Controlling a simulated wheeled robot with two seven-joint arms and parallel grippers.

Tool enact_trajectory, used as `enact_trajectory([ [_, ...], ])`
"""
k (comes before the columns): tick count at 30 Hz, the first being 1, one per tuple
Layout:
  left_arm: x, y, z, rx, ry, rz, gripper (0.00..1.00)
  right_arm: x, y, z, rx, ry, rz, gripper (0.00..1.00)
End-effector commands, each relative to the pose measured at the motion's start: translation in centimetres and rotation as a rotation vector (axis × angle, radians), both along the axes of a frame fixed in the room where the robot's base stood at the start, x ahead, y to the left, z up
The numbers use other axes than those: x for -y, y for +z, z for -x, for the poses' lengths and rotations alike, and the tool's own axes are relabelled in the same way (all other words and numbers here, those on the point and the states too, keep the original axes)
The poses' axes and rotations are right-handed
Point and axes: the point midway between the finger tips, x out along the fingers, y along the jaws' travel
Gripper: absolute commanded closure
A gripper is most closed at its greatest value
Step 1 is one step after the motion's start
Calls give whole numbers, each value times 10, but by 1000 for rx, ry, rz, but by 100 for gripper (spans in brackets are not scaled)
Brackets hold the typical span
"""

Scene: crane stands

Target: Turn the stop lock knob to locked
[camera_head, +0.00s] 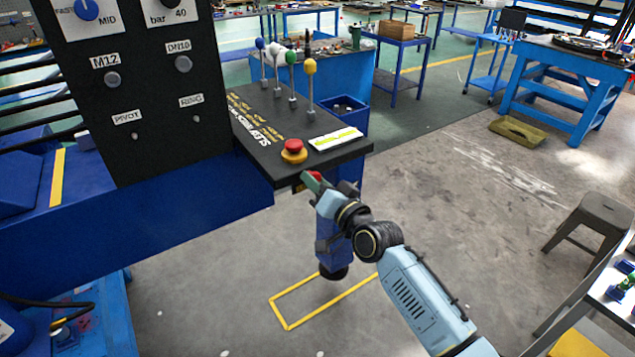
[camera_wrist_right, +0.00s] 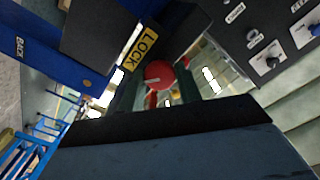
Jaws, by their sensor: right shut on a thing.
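The stop lock knob is red and round (camera_wrist_right: 158,75) with a pale line on its face; it shows in the right wrist view beside a yellow LOCK label (camera_wrist_right: 139,48). In the head view only a bit of red (camera_head: 316,176) shows at the front edge of the lever console. My right gripper (camera_head: 309,181) is at that edge, below the red stop button (camera_head: 293,147). In the wrist view its dark green fingers (camera_wrist_right: 157,92) are on either side of the knob, shut on it. Which setting the pale line marks is unclear. My left gripper is out of view.
The black lever console (camera_head: 260,120) carries several coloured-ball levers and a white-yellow label. A tall black gauge panel (camera_head: 140,130) stands at left. A stool (camera_head: 600,215) and blue workbenches are at right. The floor in front is open, with a yellow outline.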

Motion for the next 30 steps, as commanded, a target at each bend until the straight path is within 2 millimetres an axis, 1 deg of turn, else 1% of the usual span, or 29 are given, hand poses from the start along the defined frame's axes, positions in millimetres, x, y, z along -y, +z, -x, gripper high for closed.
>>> enact_trajectory([
  [18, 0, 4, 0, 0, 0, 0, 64, -1, 0, 0, -290, 0, -503, 88],
  [24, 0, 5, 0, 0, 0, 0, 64, 0, 0, 0, -366, 0, -631, 88],
  [30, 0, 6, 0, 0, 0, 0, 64, 0, 0, 0, -416, 0, -721, 88],
])
